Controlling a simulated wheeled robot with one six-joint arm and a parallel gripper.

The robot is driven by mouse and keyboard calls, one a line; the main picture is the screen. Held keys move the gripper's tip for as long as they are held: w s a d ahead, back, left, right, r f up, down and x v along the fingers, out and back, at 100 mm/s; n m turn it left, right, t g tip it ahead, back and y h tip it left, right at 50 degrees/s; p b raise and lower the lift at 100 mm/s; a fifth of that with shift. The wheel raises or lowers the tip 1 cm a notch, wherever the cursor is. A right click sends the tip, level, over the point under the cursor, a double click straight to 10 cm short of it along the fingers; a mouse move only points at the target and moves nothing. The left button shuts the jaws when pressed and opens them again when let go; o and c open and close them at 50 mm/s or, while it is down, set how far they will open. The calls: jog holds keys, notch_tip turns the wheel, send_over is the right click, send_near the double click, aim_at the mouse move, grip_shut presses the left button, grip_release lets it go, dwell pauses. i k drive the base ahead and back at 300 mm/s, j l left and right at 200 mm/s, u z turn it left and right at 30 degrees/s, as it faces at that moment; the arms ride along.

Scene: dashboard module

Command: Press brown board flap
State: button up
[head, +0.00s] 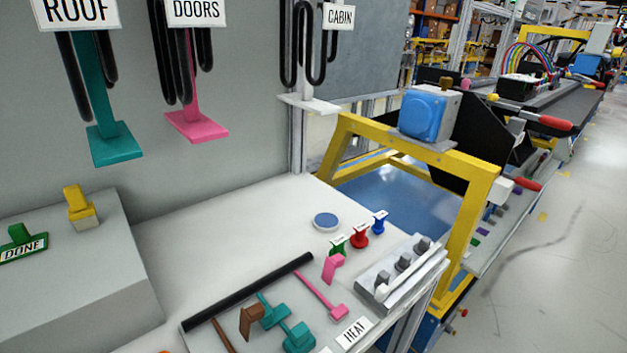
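The brown flap (250,322) stands up from the grey board (200,326) at the lower middle of the head view. A thin brown strip (224,337) lies to its left and runs out of the bottom edge. A teal flap (272,313) is close on its right, and a second teal piece (298,338) is lower right. My gripper is not in view, so its state and its distance to the flap do not show.
A black bar (248,291) runs along the board's back edge. Pink pieces (333,267), green, red (360,237) and blue knobs and a switch block (400,272) stand to the right. A grey box (75,270) is at left. Labelled hanging levers (110,143) are above.

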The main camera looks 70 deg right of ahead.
aim_at(249, 315)
jog(key=k+l, duration=0.15)
jog(key=l, duration=0.2)
jog(key=k+l, duration=0.2)
jog(key=l, duration=0.15)
jog(key=k+l, duration=0.15)
jog(key=l, duration=0.2)
jog(key=k+l, duration=0.2)
jog(key=l+u, duration=0.05)
jog(key=l, duration=0.05)
